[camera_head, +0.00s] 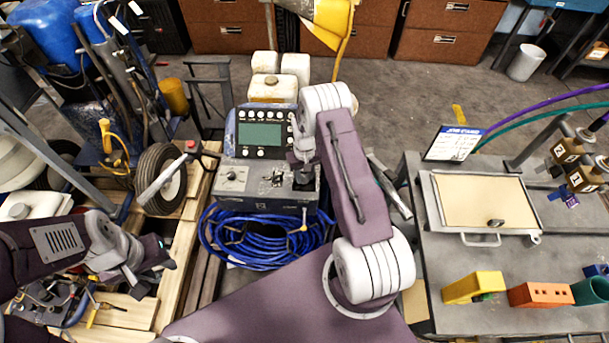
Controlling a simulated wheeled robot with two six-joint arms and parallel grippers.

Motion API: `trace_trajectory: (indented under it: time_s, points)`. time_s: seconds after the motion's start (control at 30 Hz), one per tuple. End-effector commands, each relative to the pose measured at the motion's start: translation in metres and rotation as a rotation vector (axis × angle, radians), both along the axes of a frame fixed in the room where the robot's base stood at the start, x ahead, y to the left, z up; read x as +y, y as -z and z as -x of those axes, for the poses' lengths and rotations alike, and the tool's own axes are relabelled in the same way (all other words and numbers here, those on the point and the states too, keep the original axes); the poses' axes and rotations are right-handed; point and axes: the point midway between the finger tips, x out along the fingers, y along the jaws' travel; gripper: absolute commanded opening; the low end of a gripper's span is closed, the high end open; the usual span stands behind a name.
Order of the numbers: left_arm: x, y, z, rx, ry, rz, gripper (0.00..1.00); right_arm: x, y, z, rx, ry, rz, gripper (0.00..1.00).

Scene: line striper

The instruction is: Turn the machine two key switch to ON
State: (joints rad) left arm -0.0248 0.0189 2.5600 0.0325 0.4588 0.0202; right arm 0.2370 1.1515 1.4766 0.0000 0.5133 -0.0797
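A dark control box (265,198) stands left of centre, with a panel with a green screen (260,135) and several knobs behind it. Its top has a round dial (232,174) and a small dark fitting (275,179); I cannot tell which is the key switch or its position. My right gripper (303,172) points down at the right side of the box top; its fingers are too small and dark to read, and contact is unclear. My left gripper (160,262) is low at the left, over the wooden pallet, away from the box. Its opening is unclear.
Brown blocks marked 2 (567,150) and 1 (581,179) sit at the far right. A grey workbench (480,265) carries a tan tray (488,203), a sign (454,143), and yellow (474,286) and orange (541,295) blocks. A coiled blue hose (258,240) lies below the box.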

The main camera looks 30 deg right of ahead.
Motion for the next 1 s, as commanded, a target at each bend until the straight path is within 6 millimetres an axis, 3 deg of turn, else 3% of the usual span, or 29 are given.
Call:
trace_trajectory:
  time_s: [0.03, 0.07, 0.47, 1.0]
  points:
    - [0.0, 0.0, 0.0, 0.0, 0.0, 0.0, 0.36, 0.0, 0.0, 0.0, 0.0, 0.0, 0.0, 0.08]
    - [0.0, 0.0, 0.0, 0.0, 0.0, 0.0, 0.36, 0.0, 0.0, 0.0, 0.0, 0.0, 0.0, 0.0]
    - [0.0, 0.004, 0.0, 0.0, 0.0, 0.0, 0.36, 0.0, 0.0, 0.0, -0.001, 0.069, 0.0, 0.0]
    - [0.0, 0.019, 0.0, 0.0, 0.0, 0.0, 0.36, 0.0, 0.001, 0.0, 0.0, 0.531, 0.0, 0.0]
